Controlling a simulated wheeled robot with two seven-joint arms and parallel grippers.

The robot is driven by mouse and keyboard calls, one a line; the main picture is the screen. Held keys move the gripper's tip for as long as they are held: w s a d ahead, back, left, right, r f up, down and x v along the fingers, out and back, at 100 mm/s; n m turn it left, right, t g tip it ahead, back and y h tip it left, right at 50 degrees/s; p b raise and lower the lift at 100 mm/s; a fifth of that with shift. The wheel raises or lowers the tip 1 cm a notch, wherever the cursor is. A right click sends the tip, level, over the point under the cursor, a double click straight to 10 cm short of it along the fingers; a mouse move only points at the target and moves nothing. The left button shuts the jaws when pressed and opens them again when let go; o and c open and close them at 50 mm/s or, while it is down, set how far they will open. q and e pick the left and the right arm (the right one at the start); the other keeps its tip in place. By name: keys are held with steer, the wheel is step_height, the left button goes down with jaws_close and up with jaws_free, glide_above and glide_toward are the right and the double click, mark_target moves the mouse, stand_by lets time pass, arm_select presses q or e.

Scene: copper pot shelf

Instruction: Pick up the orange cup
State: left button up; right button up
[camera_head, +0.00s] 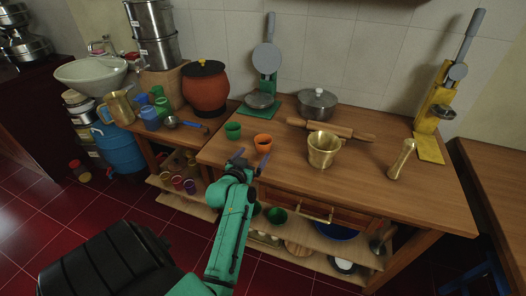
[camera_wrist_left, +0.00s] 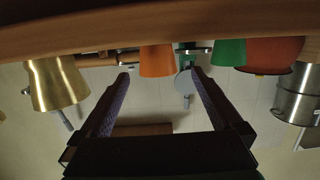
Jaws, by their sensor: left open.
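The orange cup (camera_head: 263,143) stands near the front left edge of the wooden table, just right of a green cup (camera_head: 232,130). My left gripper (camera_head: 249,158) is open at the table's front edge, in front of the orange cup. The wrist view is upside down. In it the orange cup (camera_wrist_left: 156,60) appears between and beyond the two fingers of my left gripper (camera_wrist_left: 159,76), with nothing held. The green cup (camera_wrist_left: 229,52) is to the right there. My right gripper is not in view.
A brass pot (camera_head: 322,150), a rolling pin (camera_head: 335,130), a steel pot (camera_head: 317,104) and a brass pestle (camera_head: 401,160) are on the table (camera_head: 360,185). A green press (camera_head: 262,100) stands behind the cups. More cups sit on the shelf below the table edge.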

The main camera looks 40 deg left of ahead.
mark_target(261, 150)
arm_select(q)
steer(key=b+x, duration=0.2)
steer(key=x, duration=0.1)
steer(key=b+x, duration=0.2)
steer(key=x, duration=0.1)
steer(key=f+b+x, duration=0.1)
steer(key=b+x, duration=0.1)
steer(key=shift+w+d+f, duration=0.15)
steer(key=shift+w, duration=0.5)
steer(key=shift+s, duration=0.1)
steer(key=shift+c, duration=0.3)
steer(key=c, duration=1.3)
steer(key=shift+o, duration=0.2)
step_height(261, 150, up, 20)
steer(key=p, duration=0.1)
steer(key=shift+p, duration=0.3)
